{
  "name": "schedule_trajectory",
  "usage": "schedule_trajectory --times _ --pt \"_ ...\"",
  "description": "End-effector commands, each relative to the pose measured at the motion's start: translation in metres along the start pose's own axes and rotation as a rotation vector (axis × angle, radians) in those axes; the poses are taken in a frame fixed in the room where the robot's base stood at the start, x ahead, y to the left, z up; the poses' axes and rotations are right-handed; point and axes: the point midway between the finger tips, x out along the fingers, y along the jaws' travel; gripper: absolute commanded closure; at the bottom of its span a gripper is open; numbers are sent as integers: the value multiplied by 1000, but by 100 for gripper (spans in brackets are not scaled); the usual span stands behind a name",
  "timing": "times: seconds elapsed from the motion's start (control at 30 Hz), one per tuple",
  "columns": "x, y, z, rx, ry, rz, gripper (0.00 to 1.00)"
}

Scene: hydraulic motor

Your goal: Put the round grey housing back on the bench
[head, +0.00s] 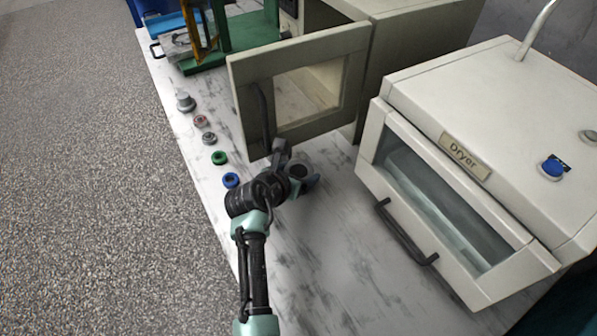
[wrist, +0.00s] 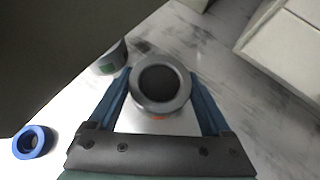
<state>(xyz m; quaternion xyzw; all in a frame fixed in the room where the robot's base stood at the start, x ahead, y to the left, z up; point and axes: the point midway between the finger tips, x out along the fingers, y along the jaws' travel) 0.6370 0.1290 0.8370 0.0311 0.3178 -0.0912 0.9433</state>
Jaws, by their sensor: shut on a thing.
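The round grey housing (wrist: 160,84) shows in the wrist view as a thick grey ring with a dark round opening. It sits between the two blue fingers of my gripper (wrist: 162,92), which is shut on it. In the head view the housing (head: 301,171) shows at the end of my gripper (head: 298,176), over the bench, just in front of the open cabinet door. The white marbled bench (head: 300,255) lies below. I cannot tell whether the housing's underside touches the bench.
A blue ring (head: 231,180), green ring (head: 219,157) and several small grey or reddish parts line the bench's left edge. The open cabinet door (head: 240,85) stands behind my gripper. The dryer (head: 470,150) stands right. The bench is clear in front.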

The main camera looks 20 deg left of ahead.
Motion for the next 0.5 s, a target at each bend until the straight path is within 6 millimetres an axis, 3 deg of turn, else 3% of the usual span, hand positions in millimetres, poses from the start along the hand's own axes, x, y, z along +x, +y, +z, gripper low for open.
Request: schedule_trajectory --times 0.07,0.1,0.17,0.5 --pt "1 0 0 0 -3 1 100" --pt "1 0 -2 0 0 0 10" --pt "1 0 -2 0 0 0 0" --pt "-4 0 0 -1 0 0 0"
